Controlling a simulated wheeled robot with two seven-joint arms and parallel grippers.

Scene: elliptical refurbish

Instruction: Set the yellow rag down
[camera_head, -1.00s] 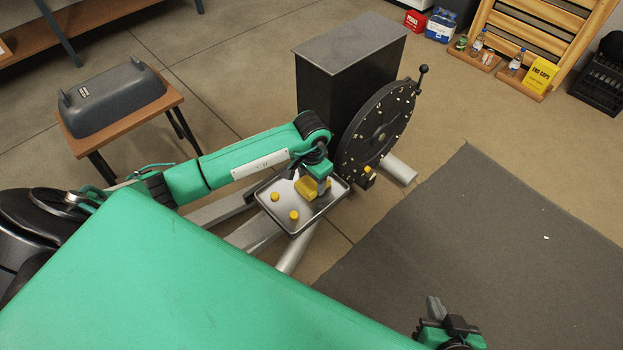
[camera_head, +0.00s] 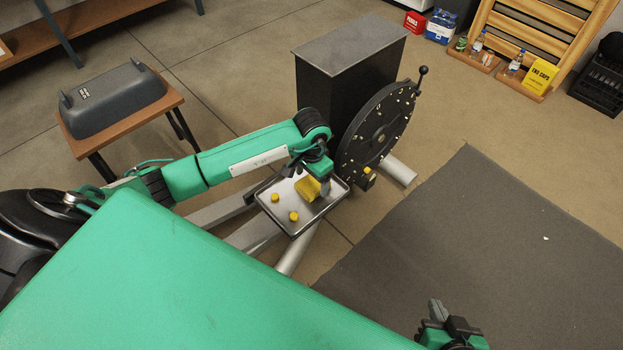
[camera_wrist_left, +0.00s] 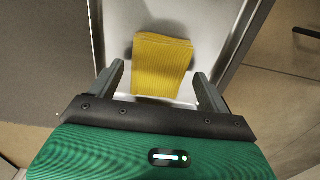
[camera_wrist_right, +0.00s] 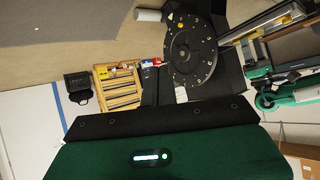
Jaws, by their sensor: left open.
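The yellow rag (camera_head: 308,189) lies on the metal tray (camera_head: 318,212). In the left wrist view the rag (camera_wrist_left: 162,66) lies flat on the tray, just beyond and between the fingertips. My left gripper (camera_wrist_left: 160,88) is open, with a finger to each side and clear gaps to the rag. In the head view my left gripper (camera_head: 322,184) is above the tray, beside the rag. My right gripper (camera_head: 436,312) is at the bottom of the head view, away from the tray.
Two yellow caps (camera_head: 275,197) (camera_head: 294,216) sit on the tray. A dark disc (camera_head: 376,135) with a crank handle stands right behind the tray, against a black box (camera_head: 345,70). A stool with a grey cover (camera_head: 115,97) stands left. A grey mat (camera_head: 500,240) lies clear on the right.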

